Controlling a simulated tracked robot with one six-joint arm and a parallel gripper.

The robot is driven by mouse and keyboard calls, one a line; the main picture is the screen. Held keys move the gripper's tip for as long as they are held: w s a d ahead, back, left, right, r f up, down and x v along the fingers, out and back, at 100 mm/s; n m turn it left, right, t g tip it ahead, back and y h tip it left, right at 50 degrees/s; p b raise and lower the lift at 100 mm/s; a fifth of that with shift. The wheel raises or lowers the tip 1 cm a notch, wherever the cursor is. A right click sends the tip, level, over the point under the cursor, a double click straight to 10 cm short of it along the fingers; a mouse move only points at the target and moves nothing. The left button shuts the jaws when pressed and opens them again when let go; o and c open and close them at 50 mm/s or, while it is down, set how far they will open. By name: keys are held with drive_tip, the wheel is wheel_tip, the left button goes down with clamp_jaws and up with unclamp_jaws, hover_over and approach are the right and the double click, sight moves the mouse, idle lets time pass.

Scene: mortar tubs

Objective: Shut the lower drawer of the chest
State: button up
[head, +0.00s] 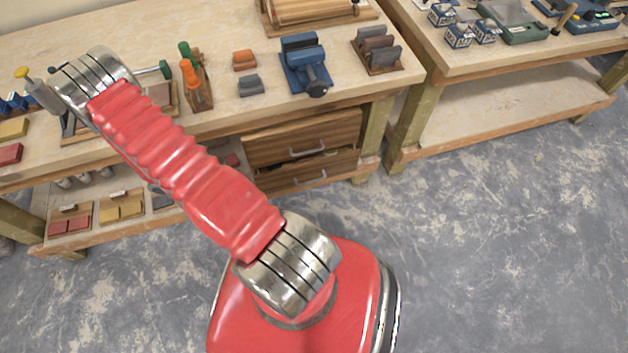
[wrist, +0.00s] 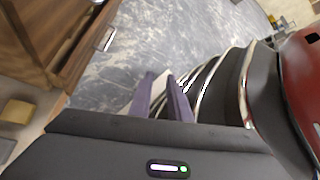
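The wooden chest (head: 300,137) stands under the workbench in the head view, with two drawers and grey bar handles. The lower drawer (head: 312,180) sticks out a little; a dark gap with some contents shows above its front. The upper drawer (head: 290,142) looks shut. In the wrist view the wooden drawer fronts are at the upper left, with a handle (wrist: 108,39) on one of them. My gripper (wrist: 161,80) points at open floor to the right of the chest, its two purple fingers slightly apart and empty. The head view does not show my gripper.
The workbench (head: 215,118) carries a blue vise (head: 303,65), screwdrivers in a block and sanding blocks. Its low shelf (head: 110,232) holds small trays left of the chest. A second bench (head: 470,140) stands at the right. The floor before the chest is clear.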

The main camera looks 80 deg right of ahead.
drive_tip(key=s+d+f+n+g+h, duration=0.1)
drive_tip(key=s+d+f+n+h, duration=0.15)
drive_tip(key=s+f+n, duration=0.55)
drive_tip(key=s+d+f+n+g+h, duration=0.1)
drive_tip(key=s+d+f+n+h, duration=0.3)
drive_tip(key=f, duration=0.6)
drive_tip(key=n+t+h, duration=0.2)
drive_tip(key=n, duration=1.1)
approach(314, 181)
drive_tip(key=shift+v, duration=1.75)
drive_tip(key=shift+s+f, duration=0.1)
drive_tip(key=shift+f, duration=0.05)
drive_tip(key=shift+x, duration=6.8)
drive_tip(key=shift+d+f, duration=0.1)
drive_tip(key=shift+f, duration=0.05)
drive_tip(key=shift+c, duration=0.7)
drive_tip(key=shift+t, duration=0.3)
clamp_jaws()
